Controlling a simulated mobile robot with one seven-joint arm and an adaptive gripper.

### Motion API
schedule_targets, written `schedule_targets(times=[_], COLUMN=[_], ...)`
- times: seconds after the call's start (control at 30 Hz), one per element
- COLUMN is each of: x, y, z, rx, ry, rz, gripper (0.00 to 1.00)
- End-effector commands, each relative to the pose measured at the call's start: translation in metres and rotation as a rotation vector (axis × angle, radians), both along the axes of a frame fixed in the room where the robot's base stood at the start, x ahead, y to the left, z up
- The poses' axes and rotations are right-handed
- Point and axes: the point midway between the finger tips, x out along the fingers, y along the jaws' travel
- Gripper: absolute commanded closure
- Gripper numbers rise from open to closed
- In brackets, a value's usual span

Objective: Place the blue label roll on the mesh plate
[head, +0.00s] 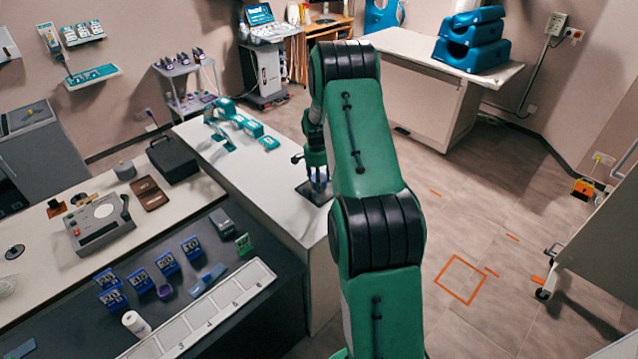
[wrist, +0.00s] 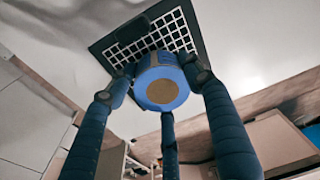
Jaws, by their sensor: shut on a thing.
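The blue label roll (wrist: 178,98), with a brown core facing the camera, is held between the fingers of my gripper (wrist: 160,76) in the wrist view. The mesh plate (wrist: 108,47), a dark frame with a white grid, lies just beyond the roll and is partly covered by it and the fingers. In the head view my gripper (head: 318,181) points down over the dark mesh plate (head: 306,193) at the near right end of the white counter. The roll is mostly hidden there by the fingers. I cannot tell whether the roll touches the plate.
The white counter (head: 250,185) holds a teal and white device (head: 238,122) farther back. A black case (head: 172,160) stands on the bench to the left.

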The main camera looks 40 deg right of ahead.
Motion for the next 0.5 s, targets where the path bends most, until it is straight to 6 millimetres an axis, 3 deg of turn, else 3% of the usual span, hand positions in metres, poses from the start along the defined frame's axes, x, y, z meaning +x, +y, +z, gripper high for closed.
schedule_targets(times=[0.13, 0.5], x=[0.0007, 0.0005], y=[-0.0004, -0.0003], z=[-0.0101, -0.0126], rx=[-0.002, -0.002], ry=[-0.001, -0.001], rz=[0.0, 0.0], gripper=[0.77, 0.77])
